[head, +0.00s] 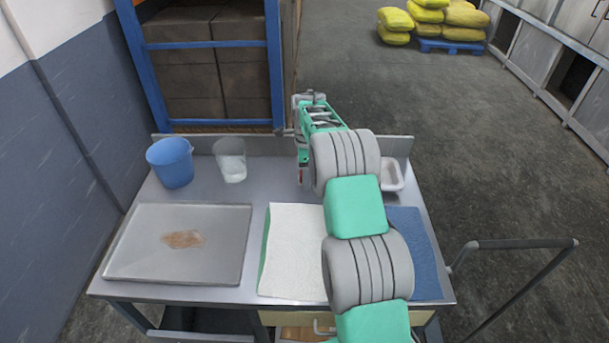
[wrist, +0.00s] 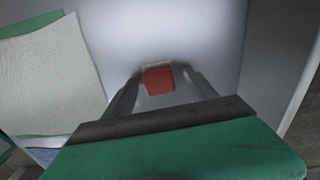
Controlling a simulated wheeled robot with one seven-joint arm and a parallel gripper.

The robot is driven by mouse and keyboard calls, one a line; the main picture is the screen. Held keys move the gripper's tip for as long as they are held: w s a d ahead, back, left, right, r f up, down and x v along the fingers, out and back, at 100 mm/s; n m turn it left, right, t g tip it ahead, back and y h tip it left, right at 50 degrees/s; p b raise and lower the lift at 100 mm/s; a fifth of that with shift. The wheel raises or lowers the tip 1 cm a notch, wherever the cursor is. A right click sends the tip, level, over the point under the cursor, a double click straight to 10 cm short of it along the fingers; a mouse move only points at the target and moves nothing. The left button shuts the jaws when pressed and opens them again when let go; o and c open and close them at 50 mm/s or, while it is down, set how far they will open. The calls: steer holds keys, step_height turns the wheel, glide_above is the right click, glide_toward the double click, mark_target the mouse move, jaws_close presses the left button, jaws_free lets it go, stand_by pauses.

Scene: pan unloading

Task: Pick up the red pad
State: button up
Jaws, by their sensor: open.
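The red pad (wrist: 158,79) shows in the wrist view, with a pale strip along its far edge. It lies on the metal table just past and between the two fingers of my gripper (wrist: 158,83). The fingers are apart, one on each side of it, and I cannot tell whether they touch it. In the head view my gripper (head: 303,185) points down over the back of the table, and only a small bit of red shows by it. My arm hides much of that area.
A metal tray (head: 222,265) with a brown stain lies at the left. A blue bucket (head: 171,165) and a clear container (head: 231,164) stand behind it. A white cloth (head: 291,240), a blue cloth (head: 412,250) and a white dish (head: 393,178) are near my arm. A raised edge (head: 397,144) runs along the back.

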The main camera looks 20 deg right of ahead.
jaws_close()
stand_by(0.7)
